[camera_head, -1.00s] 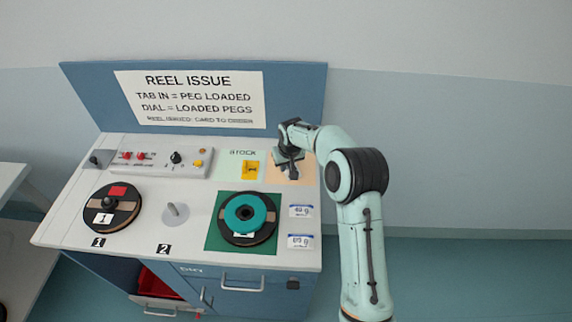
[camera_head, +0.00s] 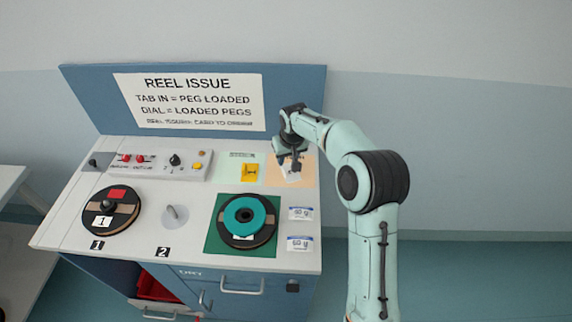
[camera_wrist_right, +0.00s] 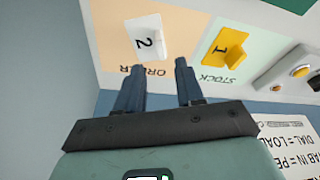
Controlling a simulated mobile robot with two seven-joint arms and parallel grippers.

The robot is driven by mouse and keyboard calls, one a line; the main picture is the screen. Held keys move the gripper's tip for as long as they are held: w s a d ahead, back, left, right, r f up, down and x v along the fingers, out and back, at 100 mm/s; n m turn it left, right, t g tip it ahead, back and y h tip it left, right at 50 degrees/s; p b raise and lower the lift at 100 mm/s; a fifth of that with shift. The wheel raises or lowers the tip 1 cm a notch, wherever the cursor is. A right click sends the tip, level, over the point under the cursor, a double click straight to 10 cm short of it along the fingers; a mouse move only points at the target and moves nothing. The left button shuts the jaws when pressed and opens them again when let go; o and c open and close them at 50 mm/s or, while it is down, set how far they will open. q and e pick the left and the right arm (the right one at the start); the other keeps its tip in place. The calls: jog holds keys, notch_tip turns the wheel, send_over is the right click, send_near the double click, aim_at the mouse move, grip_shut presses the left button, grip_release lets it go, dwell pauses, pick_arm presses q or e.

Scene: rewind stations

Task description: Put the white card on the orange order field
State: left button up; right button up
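The white card (camera_wrist_right: 148,40), marked with a 2, lies on the orange order field (camera_wrist_right: 112,44) in the right wrist view. In the head view the white card (camera_head: 292,176) shows as a small white patch on the orange field (camera_head: 306,172), partly covered by my fingers. My right gripper (camera_head: 290,163) is over that field. In the wrist view its two fingers (camera_wrist_right: 161,66) are apart with nothing between them, and the card is beyond their tips. My left gripper is not in view.
A yellow card (camera_wrist_right: 227,46) marked 1 lies on the green stock field (camera_wrist_right: 250,66), beside the order field. A teal reel (camera_head: 243,218), a loaded peg 1 reel (camera_head: 110,212), a bare peg 2 (camera_head: 175,214) and a switch panel (camera_head: 160,163) share the bench.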

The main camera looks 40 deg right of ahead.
jog(key=v, duration=0.5)
jog(key=shift+f, duration=0.1)
dwell(0.4)
